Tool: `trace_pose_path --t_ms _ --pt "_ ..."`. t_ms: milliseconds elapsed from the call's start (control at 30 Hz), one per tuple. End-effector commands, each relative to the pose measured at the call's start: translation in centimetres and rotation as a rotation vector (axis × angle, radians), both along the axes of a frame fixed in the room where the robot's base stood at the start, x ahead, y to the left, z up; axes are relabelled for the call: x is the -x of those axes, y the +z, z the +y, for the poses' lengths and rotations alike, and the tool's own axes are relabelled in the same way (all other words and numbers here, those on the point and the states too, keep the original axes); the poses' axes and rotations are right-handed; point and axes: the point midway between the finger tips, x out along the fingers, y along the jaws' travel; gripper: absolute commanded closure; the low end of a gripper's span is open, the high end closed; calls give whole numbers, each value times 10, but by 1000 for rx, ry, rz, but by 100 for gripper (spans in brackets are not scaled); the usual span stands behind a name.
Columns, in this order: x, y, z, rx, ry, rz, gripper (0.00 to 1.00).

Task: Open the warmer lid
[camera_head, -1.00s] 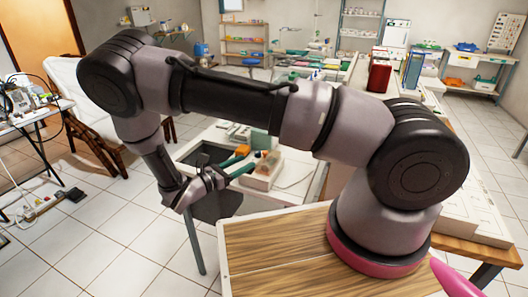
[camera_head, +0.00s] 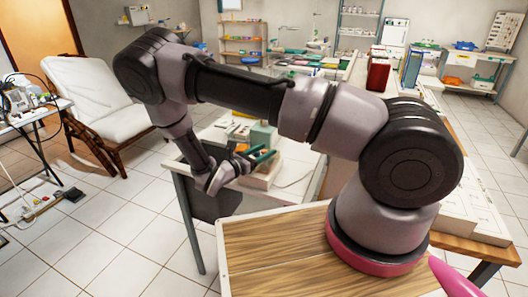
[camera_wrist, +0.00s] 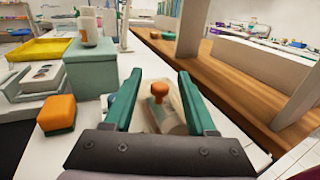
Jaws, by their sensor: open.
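The warmer shows in the wrist view as a pale box with a translucent lid (camera_wrist: 174,118) and an orange-brown knob (camera_wrist: 158,92) on top. My gripper (camera_wrist: 159,74) is open, with its green fingers apart. In this view the knob appears between the two fingers, and I see no contact. The dark gripper body hides the near part of the warmer. In the head view the pale warmer (camera_head: 262,181) sits on the white table, and my gripper (camera_head: 262,157) is over it. How far the fingers are above the lid is hard to tell.
A teal box (camera_wrist: 91,70) with a bottle on it stands left of the warmer. An orange-and-green block (camera_wrist: 57,114) lies nearer on the left. A yellow tray (camera_wrist: 39,49) is farther back. A wooden shelf unit (camera_wrist: 240,82) rises to the right.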

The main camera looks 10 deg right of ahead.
Motion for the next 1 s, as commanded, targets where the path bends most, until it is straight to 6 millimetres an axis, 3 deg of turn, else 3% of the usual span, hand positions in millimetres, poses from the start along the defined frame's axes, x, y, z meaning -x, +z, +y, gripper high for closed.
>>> trace_pose_path --t_ms 100,133,267,1000 --pt "0 0 0 0 0 0 43" --pt "0 0 0 0 0 0 51" --pt "0 0 0 0 0 0 100" --pt "0 0 1 -1 0 1 100"
